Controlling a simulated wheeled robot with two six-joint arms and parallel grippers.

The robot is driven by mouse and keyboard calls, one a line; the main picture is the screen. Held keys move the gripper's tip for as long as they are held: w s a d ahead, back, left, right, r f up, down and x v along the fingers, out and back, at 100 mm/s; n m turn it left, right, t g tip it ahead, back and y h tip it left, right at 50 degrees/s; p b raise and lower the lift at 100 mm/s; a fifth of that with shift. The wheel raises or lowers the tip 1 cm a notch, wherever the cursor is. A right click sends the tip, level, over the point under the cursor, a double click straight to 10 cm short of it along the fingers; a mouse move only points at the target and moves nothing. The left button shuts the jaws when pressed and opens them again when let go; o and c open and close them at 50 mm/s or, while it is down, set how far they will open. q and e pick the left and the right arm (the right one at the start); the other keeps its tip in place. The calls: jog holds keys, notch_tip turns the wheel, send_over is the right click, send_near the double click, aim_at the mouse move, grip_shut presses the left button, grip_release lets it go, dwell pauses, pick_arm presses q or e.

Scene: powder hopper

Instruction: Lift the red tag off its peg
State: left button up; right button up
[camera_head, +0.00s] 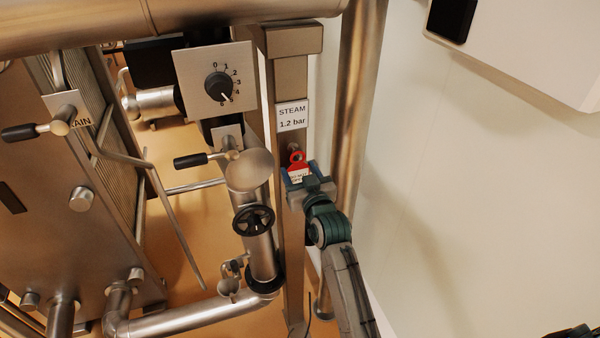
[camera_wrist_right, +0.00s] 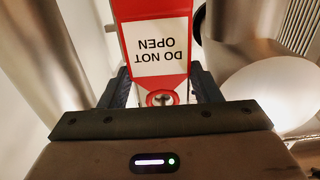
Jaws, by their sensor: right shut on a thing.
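The red tag (camera_head: 297,160) is upright on the front of the steel post, just below the steam sign. Its ring-shaped top is at the peg, and I cannot tell whether the peg still passes through it. My left gripper is not in view.
A "STEAM 1.2 bar" sign (camera_head: 292,115) is above the tag. A black-handled valve lever (camera_head: 190,160), a black handwheel (camera_head: 253,219) and a dial panel (camera_head: 217,85) are to the left. A thick vertical pipe (camera_head: 358,110) stands close on the right.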

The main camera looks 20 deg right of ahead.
jog(key=shift+r+p, duration=0.4)
jog(key=shift+r, duration=0.1)
jog(key=s+p, duration=0.2)
jog(key=s, duration=0.5)
jog(key=shift+s, duration=0.25)
dwell(0.4)
